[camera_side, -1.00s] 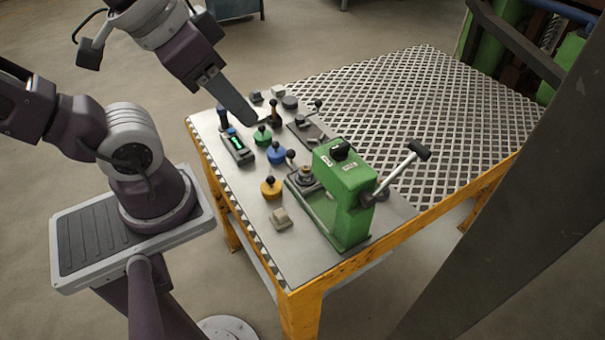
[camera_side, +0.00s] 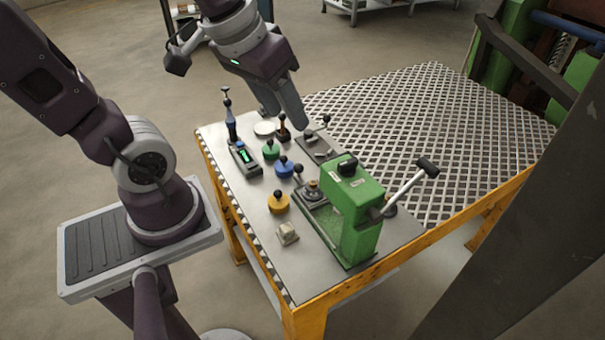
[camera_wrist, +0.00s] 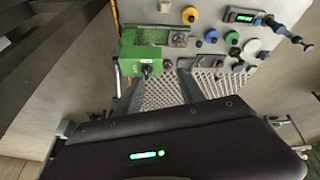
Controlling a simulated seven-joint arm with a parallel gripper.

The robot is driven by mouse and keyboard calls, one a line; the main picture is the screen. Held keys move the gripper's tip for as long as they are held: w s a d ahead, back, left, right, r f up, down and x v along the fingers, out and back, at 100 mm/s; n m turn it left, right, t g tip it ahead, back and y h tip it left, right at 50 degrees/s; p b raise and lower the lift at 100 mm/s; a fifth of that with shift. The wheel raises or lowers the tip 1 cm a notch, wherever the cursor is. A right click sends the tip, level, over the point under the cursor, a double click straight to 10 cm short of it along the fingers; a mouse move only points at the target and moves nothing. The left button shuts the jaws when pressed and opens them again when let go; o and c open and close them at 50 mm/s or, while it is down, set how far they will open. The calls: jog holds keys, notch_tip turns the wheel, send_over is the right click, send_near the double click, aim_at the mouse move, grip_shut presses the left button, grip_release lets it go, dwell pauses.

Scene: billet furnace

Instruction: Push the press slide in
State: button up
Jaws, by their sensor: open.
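The green press (camera_side: 357,215) stands near the front right of the table, with a hammer-like lever (camera_side: 408,186) sticking out to its right. The press slide (camera_side: 312,197) is a low plate on the press's left side, with a round fitting and a black-knobbed handle. It shows in the wrist view (camera_wrist: 180,40) beside the green press (camera_wrist: 140,58). My gripper (camera_side: 285,114) is open and empty, above the back of the table, behind the slide and apart from it. In the wrist view its two fingers (camera_wrist: 160,78) are spread, with the table between them.
Green (camera_side: 271,149), blue (camera_side: 284,167) and yellow (camera_side: 278,202) knobs stand left of the press. A display box (camera_side: 245,157), a blue-handled stick (camera_side: 230,118) and another black-knobbed fixture (camera_side: 316,148) are farther back. Perforated grating (camera_side: 440,125) covers the table's right part.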

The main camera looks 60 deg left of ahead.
jog(key=w+a+f+n+g, duration=0.2)
jog(key=w+a+f+n, duration=0.3)
jog(key=w+a+f, duration=0.25)
jog(key=n, duration=0.7)
send_over(298, 165)
jog(key=s, duration=0.1)
notch_tip(298, 165, down, 14)
jog(key=shift+n+g+h, duration=0.3)
jog(key=shift+h, duration=0.1)
jog(key=f, duration=0.7)
jog(key=shift+w+a, duration=0.1)
jog(key=shift+w, duration=0.2)
jog(key=shift+w+f, duration=0.1)
jog(key=shift+f, duration=0.3)
grip_shut()
